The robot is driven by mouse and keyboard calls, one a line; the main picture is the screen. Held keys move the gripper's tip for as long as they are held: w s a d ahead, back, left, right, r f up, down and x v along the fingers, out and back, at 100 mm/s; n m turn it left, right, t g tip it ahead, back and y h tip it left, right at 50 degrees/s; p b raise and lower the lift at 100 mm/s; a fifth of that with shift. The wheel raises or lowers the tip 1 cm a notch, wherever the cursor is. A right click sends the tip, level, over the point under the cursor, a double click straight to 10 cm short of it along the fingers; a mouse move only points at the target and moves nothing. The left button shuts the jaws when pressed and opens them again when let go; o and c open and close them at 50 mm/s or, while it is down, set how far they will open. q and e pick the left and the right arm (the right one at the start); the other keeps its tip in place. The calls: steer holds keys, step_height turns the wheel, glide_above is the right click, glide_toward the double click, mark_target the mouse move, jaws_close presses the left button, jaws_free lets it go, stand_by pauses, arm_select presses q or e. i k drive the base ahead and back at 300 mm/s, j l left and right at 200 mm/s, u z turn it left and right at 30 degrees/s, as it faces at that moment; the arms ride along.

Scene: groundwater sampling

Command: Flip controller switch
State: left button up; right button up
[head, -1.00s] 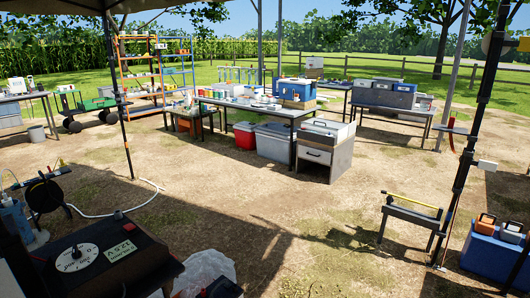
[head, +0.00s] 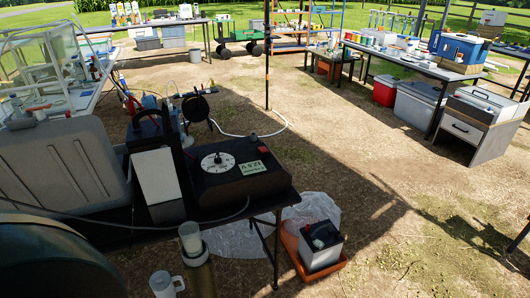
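The controller (head: 240,166) is a dark box on a black table in the head view. Its top carries a white round dial (head: 217,161), a pale green label (head: 251,167) and a small red part (head: 252,136) at the back right corner. I cannot tell which part is the switch. Neither of my grippers is in view.
A grey case (head: 60,170) and a black-and-white upright unit (head: 158,175) stand left of the controller. A hose reel (head: 196,107) is behind it. A battery in an orange tray (head: 318,245) sits on the ground at right. Open ground lies further right.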

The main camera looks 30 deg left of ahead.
mark_target(263, 149)
steer(key=i+u, duration=0.2)
steer(key=i, duration=0.25)
steer(key=i+l+u, duration=0.2)
steer(key=i, duration=0.2)
